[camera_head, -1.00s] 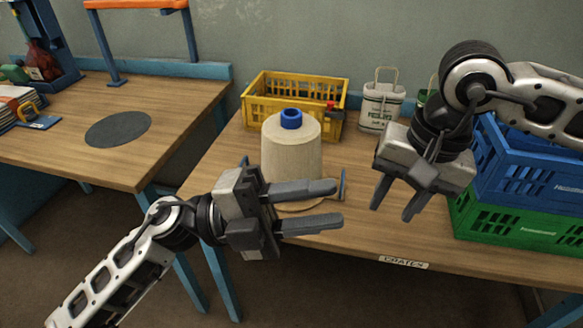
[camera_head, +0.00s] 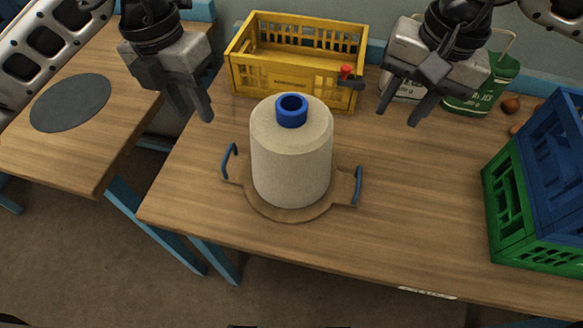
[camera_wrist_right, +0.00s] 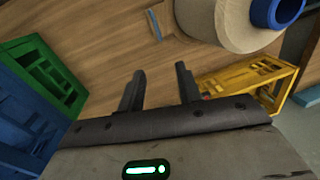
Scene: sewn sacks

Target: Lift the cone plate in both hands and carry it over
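The cone plate (camera_head: 265,206) is a round brown board with two blue upright handles, lying on the wooden table. A large cream thread cone (camera_head: 290,150) with a blue top stands upright on it. The left handle (camera_head: 228,162) and right handle (camera_head: 358,186) are free. My left gripper (camera_head: 196,112) is open and empty, above and left of the plate. My right gripper (camera_head: 400,113) is open and empty, above and right of the cone. In the right wrist view its two fingers (camera_wrist_right: 160,85) are apart, with the cone (camera_wrist_right: 222,20) beyond them.
A yellow crate (camera_head: 290,75) stands behind the cone. Green and blue crates (camera_head: 515,195) are stacked at the right. A green-and-white bag (camera_head: 480,90) is at the back. A dark round mat (camera_head: 70,102) lies on the left table, across a gap.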

